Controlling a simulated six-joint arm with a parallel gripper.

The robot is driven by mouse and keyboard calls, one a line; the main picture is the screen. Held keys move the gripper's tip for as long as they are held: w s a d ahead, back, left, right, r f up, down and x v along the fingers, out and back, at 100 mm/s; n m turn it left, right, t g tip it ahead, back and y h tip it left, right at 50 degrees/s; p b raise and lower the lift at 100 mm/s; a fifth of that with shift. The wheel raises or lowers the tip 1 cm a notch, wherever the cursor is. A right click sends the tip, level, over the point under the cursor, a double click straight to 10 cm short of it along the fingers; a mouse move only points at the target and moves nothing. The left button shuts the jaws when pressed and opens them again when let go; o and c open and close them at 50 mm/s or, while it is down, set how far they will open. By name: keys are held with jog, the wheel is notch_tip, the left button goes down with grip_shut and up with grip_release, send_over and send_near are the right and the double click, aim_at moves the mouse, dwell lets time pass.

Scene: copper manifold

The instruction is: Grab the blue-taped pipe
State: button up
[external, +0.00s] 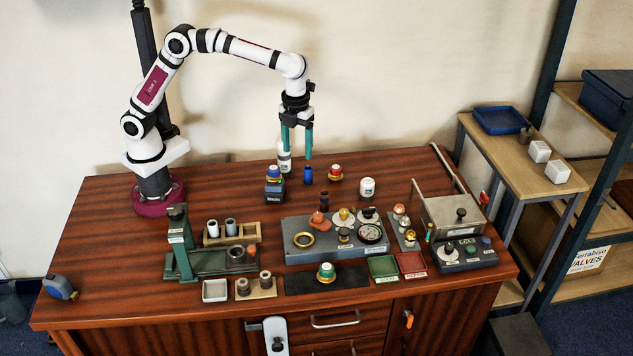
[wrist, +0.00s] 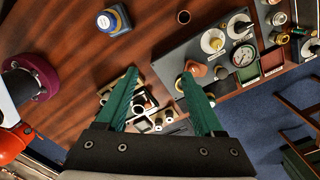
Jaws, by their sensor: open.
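My gripper (external: 297,154) points down with two green fingers, apart and empty, above the back of the bench close to the blue cylinder. In the wrist view the open fingers (wrist: 160,76) frame the bench and lie below the tube end, not around it.
A blue-capped block (external: 274,188) stands left of the cylinder, a red-capped piece (external: 336,173) right. A white bottle (external: 284,163) is behind my fingers. A grey gauge panel (external: 300,254), a green press stand (external: 182,250) and a wooden tray (external: 252,230) fill the front.

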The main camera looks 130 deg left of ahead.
aim_at(324, 193)
jog(key=w+a+f+m, duration=0.3)
jog(key=a+f, duration=0.3)
jog(key=a, duration=0.1)
jog(key=f, duration=1.4)
jog(key=shift+w+a+f, duration=0.2)
jog(key=shift+w+f, duration=0.05)
jog(key=shift+f, duration=0.15)
grip_shut()
